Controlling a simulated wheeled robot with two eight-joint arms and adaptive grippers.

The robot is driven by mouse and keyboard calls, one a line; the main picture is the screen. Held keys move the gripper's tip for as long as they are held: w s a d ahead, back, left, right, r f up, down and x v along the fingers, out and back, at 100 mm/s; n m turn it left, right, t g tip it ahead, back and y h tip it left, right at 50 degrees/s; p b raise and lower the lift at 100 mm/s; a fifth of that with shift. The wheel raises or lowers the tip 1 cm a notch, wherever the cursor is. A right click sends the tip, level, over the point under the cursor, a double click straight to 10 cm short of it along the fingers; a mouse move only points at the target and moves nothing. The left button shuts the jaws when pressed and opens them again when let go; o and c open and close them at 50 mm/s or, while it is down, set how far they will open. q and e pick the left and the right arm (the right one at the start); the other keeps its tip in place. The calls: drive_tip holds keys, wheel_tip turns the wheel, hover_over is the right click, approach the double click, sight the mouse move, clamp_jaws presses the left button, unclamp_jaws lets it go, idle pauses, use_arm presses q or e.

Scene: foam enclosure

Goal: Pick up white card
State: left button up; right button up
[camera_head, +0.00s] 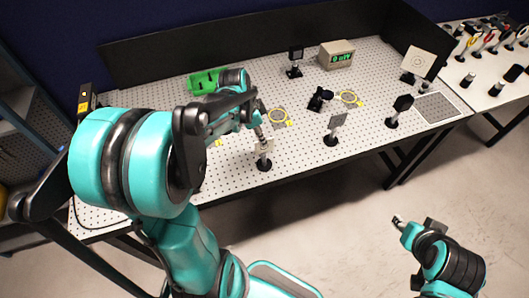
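A small pale card (266,148) on a black post and round base stands near the front edge of the perforated table. My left gripper (260,134) points down at the card's top, its fingertips at or touching the upper edge. The fingers are too small and overlapped to tell whether they are closed on it. Another pale card with a ring pattern (418,62) stands at the back right of the table. My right gripper (399,221) is low at the right, over the floor, away from the table; its finger opening is unclear.
The perforated white table (225,175) also holds a grey plate on a post (338,123), black mounts (399,108), a green-display box (337,54), a green part (205,81) and yellow ring markings (350,98). A second table with tools (485,80) stands right. Open floor lies in front.

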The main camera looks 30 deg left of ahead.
sight(267, 151)
use_arm(q)
drive_tip(key=b+x, duration=0.2)
drive_tip(key=x, duration=0.5)
drive_tip(key=shift+d, duration=0.2)
clamp_jaws()
